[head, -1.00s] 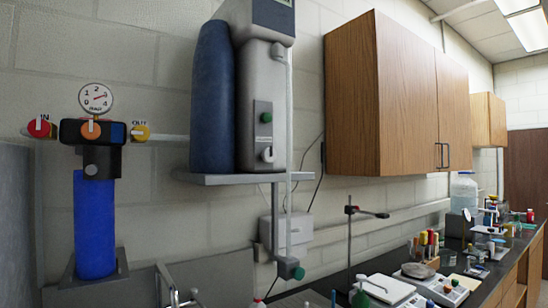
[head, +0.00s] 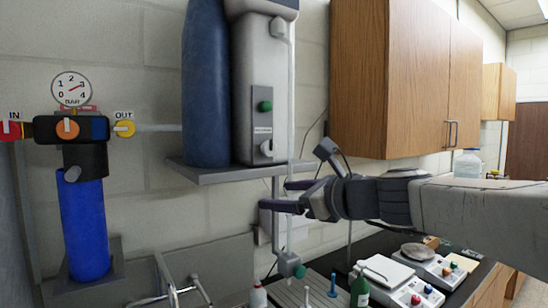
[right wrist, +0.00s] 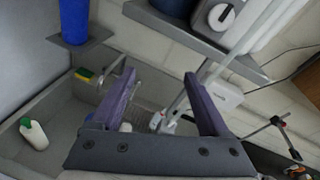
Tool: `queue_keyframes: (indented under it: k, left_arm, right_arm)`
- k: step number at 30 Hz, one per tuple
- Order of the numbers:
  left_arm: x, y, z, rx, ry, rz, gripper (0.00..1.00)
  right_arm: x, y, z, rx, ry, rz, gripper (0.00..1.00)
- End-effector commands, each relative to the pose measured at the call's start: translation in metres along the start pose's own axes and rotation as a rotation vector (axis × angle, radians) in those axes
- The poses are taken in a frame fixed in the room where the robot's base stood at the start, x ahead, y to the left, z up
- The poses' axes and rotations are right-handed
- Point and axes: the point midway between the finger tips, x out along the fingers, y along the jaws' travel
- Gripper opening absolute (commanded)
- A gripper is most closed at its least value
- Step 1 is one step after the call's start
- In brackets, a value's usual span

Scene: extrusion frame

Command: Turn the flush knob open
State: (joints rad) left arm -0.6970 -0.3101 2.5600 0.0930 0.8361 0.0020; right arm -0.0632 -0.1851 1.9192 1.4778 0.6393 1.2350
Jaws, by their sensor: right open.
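No label reading flush is legible, so I cannot tell which knob is the flush knob. The grey dispenser (head: 259,88) on the shelf has a green knob (head: 265,106) and a white knob (head: 266,148). The white knob also shows in the right wrist view (right wrist: 222,17). My right gripper (head: 275,195) is open and empty, below the shelf's front edge, apart from every knob. My left gripper is out of view.
The shelf (head: 195,180) juts from the wall above the gripper. A thin clear tube runs down to a green-knobbed fitting (head: 290,264). The sink (right wrist: 60,125) lies below; bottles and scales (head: 388,270) crowd the counter. Wall cabinets (head: 400,80) hang at right.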

Motion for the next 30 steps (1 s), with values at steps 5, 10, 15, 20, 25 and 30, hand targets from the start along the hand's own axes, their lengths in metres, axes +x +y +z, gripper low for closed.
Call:
queue_keyframes:
  k: [5, 10, 15, 20, 25, 30]
  left_arm:
    - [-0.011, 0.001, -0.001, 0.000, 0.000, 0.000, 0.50]
    - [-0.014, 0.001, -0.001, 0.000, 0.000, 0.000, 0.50]
    - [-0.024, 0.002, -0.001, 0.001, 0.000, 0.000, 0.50]
    - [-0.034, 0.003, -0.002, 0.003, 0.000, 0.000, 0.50]
    - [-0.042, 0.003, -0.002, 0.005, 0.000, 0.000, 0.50]
    - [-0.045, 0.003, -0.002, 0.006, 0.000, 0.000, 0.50]
  right_arm:
    - [-0.018, -0.059, 0.046, 0.262, -0.132, -0.132, 0.79]
    - [-0.015, -0.072, 0.057, 0.329, -0.167, -0.152, 0.79]
    - [0.012, -0.076, 0.061, 0.329, -0.164, -0.149, 0.79]
    - [0.042, -0.081, 0.066, 0.326, -0.165, -0.149, 0.79]
    - [0.067, -0.085, 0.069, 0.324, -0.164, -0.150, 0.79]
    - [0.078, -0.086, 0.069, 0.322, -0.165, -0.150, 0.79]
